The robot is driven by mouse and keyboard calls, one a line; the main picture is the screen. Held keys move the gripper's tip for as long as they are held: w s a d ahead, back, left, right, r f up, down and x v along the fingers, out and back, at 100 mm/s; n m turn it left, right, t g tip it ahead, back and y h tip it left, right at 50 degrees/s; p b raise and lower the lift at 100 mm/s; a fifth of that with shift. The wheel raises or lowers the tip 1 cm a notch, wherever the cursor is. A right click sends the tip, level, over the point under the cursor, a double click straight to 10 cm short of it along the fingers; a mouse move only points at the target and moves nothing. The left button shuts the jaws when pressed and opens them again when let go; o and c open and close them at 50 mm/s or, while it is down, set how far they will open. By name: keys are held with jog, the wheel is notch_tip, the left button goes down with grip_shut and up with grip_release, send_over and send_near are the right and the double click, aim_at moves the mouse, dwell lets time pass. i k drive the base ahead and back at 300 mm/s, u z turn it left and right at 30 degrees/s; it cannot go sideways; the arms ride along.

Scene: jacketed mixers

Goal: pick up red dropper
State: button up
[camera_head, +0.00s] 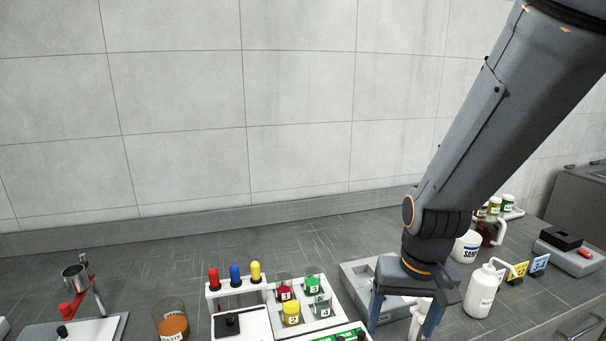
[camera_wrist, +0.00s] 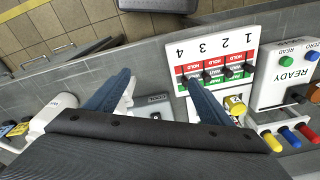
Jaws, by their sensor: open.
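The red dropper (camera_head: 213,278) stands upright at the left end of a white rack (camera_head: 240,287), beside the blue dropper (camera_head: 235,275) and the yellow dropper (camera_head: 256,271). In the wrist view the red dropper (camera_wrist: 307,132) lies at the lower right edge, past the blue one (camera_wrist: 290,138) and the yellow one (camera_wrist: 273,143). My gripper (camera_head: 405,315) is open and empty, well to the right of the rack in the head view. Its two blue fingers (camera_wrist: 158,85) are spread apart in the wrist view, with nothing held between them.
Numbered containers, including one with a green lid (camera_head: 312,281), stand between the rack and my gripper. A white bottle (camera_head: 481,292) stands right of it. A beaker of orange-brown contents (camera_head: 173,327) and a stand (camera_head: 75,305) are on the left. A switch panel (camera_wrist: 208,55) shows in the wrist view.

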aim_at(215, 285)
jog(key=u, duration=1.25)
